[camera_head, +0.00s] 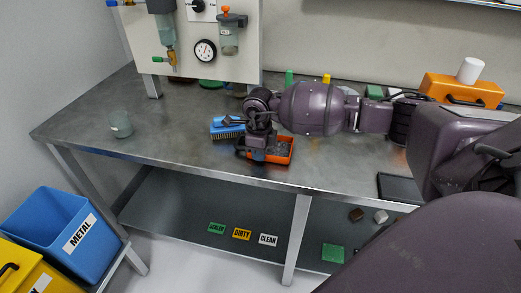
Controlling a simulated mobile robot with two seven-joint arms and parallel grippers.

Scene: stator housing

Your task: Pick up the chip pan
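The chip pan (285,155) is a small orange pan with grey bits in it, on the metal bench near its front edge. My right arm reaches in from the right. Its gripper (254,148) points down over the left part of the pan and hides that part. I cannot tell whether the fingers are open or shut, or whether they touch the pan. My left gripper is not in view.
A blue brush (227,128) lies close to the left of the pan. A grey cup (121,124) stands farther left on the bench (180,125). A gauge panel (190,58) stands behind. An orange toolbox (461,92) is at the back right. A blue bin (48,225) stands lower left.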

